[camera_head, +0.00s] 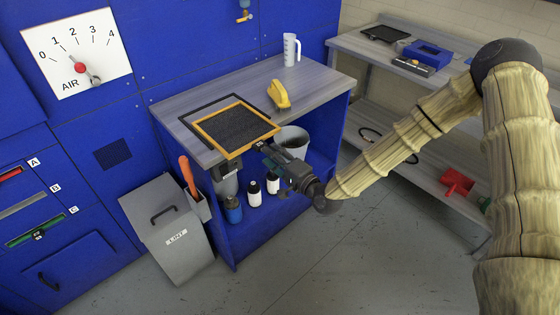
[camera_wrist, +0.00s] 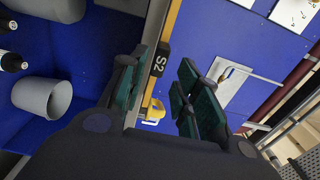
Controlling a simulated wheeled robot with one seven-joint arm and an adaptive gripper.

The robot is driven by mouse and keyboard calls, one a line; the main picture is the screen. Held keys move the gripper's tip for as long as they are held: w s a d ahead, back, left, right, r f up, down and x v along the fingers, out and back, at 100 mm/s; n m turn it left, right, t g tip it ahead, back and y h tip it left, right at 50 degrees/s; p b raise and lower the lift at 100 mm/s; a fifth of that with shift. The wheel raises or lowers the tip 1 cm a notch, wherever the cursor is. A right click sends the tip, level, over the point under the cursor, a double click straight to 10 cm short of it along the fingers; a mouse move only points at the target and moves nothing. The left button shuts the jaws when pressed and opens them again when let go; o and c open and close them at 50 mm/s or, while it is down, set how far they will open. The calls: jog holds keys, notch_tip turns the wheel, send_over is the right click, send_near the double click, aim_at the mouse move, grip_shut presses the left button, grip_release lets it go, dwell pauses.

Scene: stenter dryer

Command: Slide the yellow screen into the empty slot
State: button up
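The yellow screen (camera_head: 232,126) has a yellow frame around dark mesh. It lies at the front left of the bench top, over a black-edged frame or mat. In the wrist view its edge (camera_wrist: 171,25) is seen nearly edge-on, with a black S2 tab (camera_wrist: 159,62). My gripper (camera_head: 268,152) is at the screen's front right edge. In the wrist view my gripper (camera_wrist: 160,92) is open, fingers on either side of the tab, with gaps visible. On the blue machine, slot A (camera_head: 10,174) shows red, slot B (camera_head: 22,206) a plain grey strip, slot C (camera_head: 36,231) green with a dark tab.
A yellow tool (camera_head: 279,94) and a white jug (camera_head: 291,49) stand on the bench (camera_head: 320,80). Several bottles and a grey bucket (camera_head: 292,140) are beneath. A grey lint bin (camera_head: 165,230) stands between bench and machine. The floor in front is clear.

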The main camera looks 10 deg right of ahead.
aim_at(260, 144)
jog(key=shift+x, duration=3.35)
grip_shut()
jog(key=shift+d+r+p, duration=0.1)
jog(key=shift+r+p, duration=0.2)
jog(key=shift+r, duration=1.2)
